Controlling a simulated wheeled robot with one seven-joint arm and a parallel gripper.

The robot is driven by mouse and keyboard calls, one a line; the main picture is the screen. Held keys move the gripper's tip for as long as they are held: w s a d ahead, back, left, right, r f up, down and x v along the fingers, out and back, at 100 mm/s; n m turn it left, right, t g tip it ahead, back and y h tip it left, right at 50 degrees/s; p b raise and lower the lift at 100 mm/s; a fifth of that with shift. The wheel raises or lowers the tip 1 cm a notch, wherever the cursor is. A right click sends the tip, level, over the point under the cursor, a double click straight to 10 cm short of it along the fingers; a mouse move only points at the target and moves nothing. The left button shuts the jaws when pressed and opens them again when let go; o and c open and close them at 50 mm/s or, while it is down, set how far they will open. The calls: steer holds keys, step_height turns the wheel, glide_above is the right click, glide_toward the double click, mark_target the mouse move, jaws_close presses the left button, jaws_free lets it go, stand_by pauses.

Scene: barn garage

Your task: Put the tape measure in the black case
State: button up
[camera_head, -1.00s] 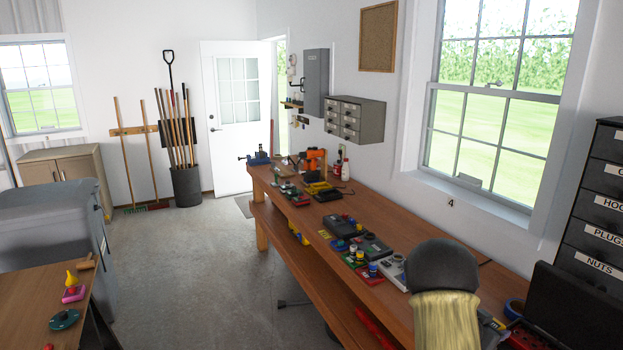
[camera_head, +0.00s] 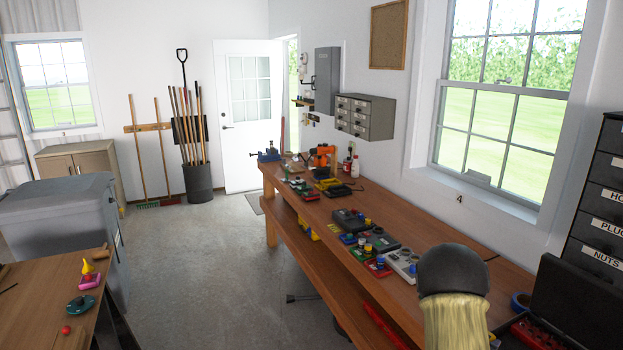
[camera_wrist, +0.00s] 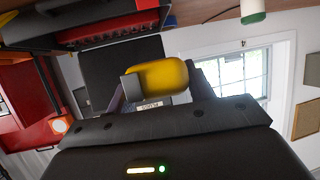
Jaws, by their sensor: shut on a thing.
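The tape measure (camera_wrist: 163,79), yellow with a grey side, is held between the fingers of my gripper (camera_wrist: 158,84) in the wrist view. The black case (camera_head: 577,297) stands open at the right end of the workbench in the head view, its dark lid raised and red content showing inside. In the wrist view a dark, red-filled edge (camera_wrist: 95,32), likely the case, shows at the upper left, apart from the tape measure. My arm hides part of the bench in the head view, and my gripper is out of sight there.
A blue tape roll (camera_head: 520,301) lies beside the case. A dark drawer cabinet (camera_head: 598,190) stands behind it.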

steer(key=s+a+f+n+t+y+b, duration=0.1)
steer(key=a+f+n+t+y+b, duration=0.1)
steer(key=a+f, duration=0.5)
steer(key=s+a+f+n+t+y+b, duration=0.1)
steer(key=a+f+n+y, duration=0.4)
steer(key=a, duration=0.8)
steer(key=s+a+f+n+t+y+b, duration=0.1)
steer(key=a+f+n+t+y+b, duration=0.2)
steer(key=a+f, duration=0.5)
steer(key=shift+a+f+n+y+b, duration=0.35)
steer(key=shift+a+n+y+b, duration=0.45)
steer(key=shift+a, duration=0.45)
